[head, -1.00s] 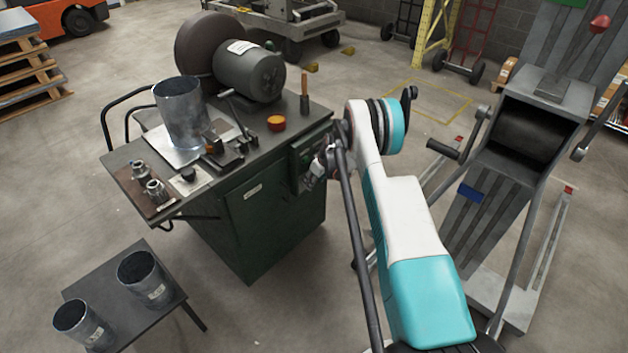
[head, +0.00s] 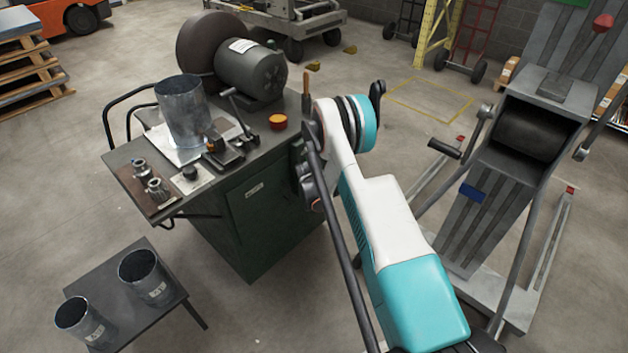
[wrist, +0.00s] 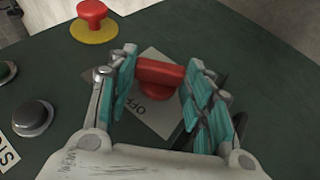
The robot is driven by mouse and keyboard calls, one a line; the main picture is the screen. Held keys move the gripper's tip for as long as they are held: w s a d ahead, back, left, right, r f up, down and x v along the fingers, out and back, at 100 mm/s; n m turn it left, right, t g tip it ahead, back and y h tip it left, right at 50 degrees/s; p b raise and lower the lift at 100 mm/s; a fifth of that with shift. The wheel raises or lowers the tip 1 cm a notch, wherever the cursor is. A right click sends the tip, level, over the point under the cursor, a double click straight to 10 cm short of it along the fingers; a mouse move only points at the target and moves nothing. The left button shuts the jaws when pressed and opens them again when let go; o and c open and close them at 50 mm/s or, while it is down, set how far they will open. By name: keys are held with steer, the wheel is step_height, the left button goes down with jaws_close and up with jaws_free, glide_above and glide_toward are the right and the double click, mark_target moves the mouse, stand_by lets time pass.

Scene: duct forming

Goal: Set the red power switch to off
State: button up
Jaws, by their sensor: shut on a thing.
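The red power switch (wrist: 160,78) is a red knob on a dark green panel, over a pale plate (wrist: 146,108) that reads "OFF" at its near side. In the wrist view my gripper (wrist: 158,68) has its teal-padded fingers on both sides of the knob and is shut on it. The knob's bar lies roughly across the picture, from one finger to the other. In the head view the switch is hidden behind my arm, at the front of the green machine cabinet (head: 262,215).
A motor (head: 250,72), a metal duct cylinder (head: 182,112) and an orange-topped button (head: 278,121) are on the cabinet top. A low table (head: 135,305) holds two cylinders.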

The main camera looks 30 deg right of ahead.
steer(key=shift+s+a+f+n+t+h, duration=0.15)
steer(key=shift+t+h, duration=0.15)
steer(key=shift+h, duration=0.25)
steer(key=shift+w+a+f+n+t+h, duration=0.1)
steer(key=shift+n+t+h, duration=0.15)
steer(key=shift+h, duration=0.35)
steer(key=shift+s+a+f+n+t+h, duration=0.1)
steer(key=shift+t+h, duration=0.25)
steer(key=shift+h, duration=0.2)
steer(key=o, duration=1)
steer(key=shift+o, duration=0.2)
steer(key=shift+r, duration=0.15)
step_height(320, 180, up, 10)
